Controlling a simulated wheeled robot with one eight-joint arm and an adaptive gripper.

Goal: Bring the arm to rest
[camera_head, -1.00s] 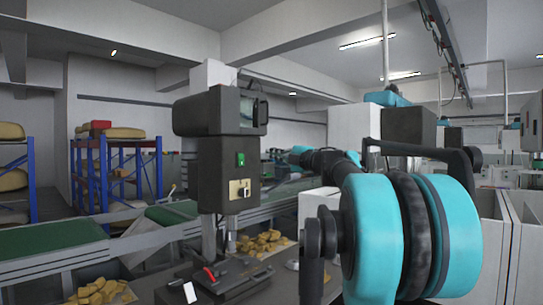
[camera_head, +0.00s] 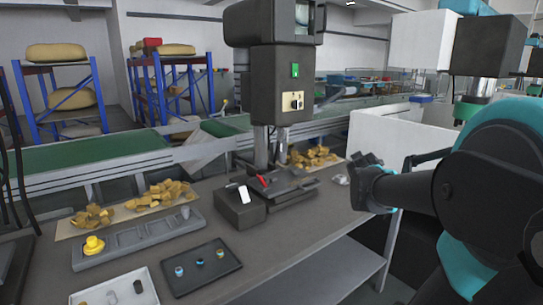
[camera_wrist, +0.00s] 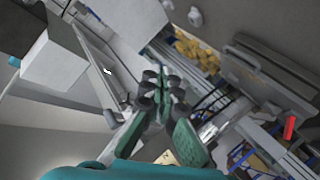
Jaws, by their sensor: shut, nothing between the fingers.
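My arm shows at the right of the head view as large teal and black links. A dark narrower part of it reaches left and ends over the right end of the workbench (camera_head: 330,225). In the wrist view my gripper (camera_wrist: 165,82) is in the middle, its dark and green fingers together, with nothing held. It is in the air, apart from the bench things. The fingers' details are too small to make out in the head view.
A black machine (camera_head: 280,85) stands on the bench, with yellow pieces (camera_head: 160,195) in piles. A grey compartment tray (camera_head: 138,238), a black tray (camera_head: 200,267) and a white tray (camera_head: 115,292) lie at front left. White boxes (camera_head: 425,40) stand at right. A green conveyor (camera_head: 85,153) runs behind.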

